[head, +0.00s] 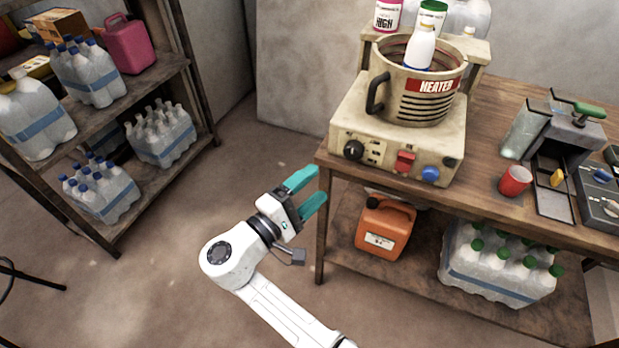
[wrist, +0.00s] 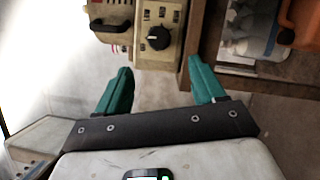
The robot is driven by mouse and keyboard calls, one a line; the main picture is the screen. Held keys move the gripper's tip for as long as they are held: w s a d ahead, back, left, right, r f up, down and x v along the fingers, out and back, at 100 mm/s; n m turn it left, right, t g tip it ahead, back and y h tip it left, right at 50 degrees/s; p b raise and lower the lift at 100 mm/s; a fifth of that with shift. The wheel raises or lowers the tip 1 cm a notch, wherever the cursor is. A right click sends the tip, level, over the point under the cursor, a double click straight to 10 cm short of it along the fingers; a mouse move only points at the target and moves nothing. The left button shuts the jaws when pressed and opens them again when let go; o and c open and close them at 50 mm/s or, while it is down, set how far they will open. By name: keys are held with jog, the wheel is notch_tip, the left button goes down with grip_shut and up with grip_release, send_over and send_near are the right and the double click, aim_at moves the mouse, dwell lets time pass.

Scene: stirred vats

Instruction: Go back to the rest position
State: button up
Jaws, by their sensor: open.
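My gripper (head: 309,192) is in the middle of the head view, with two teal fingers spread apart and nothing between them. It is in the air just left of the wooden table's left corner, below and left of the heated vat (head: 418,82). In the wrist view my gripper (wrist: 163,88) also shows open and empty, with the control panel and its black knob (wrist: 158,38) ahead of it. The vat is a beige pot with a red label, on a beige base (head: 395,130) with a black knob, a red switch and a blue knob.
The wooden table (head: 465,190) holds a red cup (head: 515,181) and a grey device (head: 560,135). An orange canister (head: 385,228) and green-capped bottles (head: 498,265) sit on its lower shelf. A shelf rack (head: 180,62) with bottle packs stands left. Floor between is clear.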

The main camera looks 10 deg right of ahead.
jog(key=s+d+f+m+g+y+p, duration=0.3)
jog(key=s+d+f+m+g+y, duration=0.45)
jog(key=s+d+f, duration=0.8)
jog(key=s+d+r+m+g+y+p, duration=0.1)
jog(key=s+y, duration=0.7)
jog(key=s, duration=0.9)
notch_tip(320, 180, up, 2)
jog(key=shift+s+d+r+m+g, duration=0.15)
jog(key=shift+s+d+m+g, duration=0.2)
jog(key=shift+d+m, duration=0.35)
jog(key=shift+y, duration=0.25)
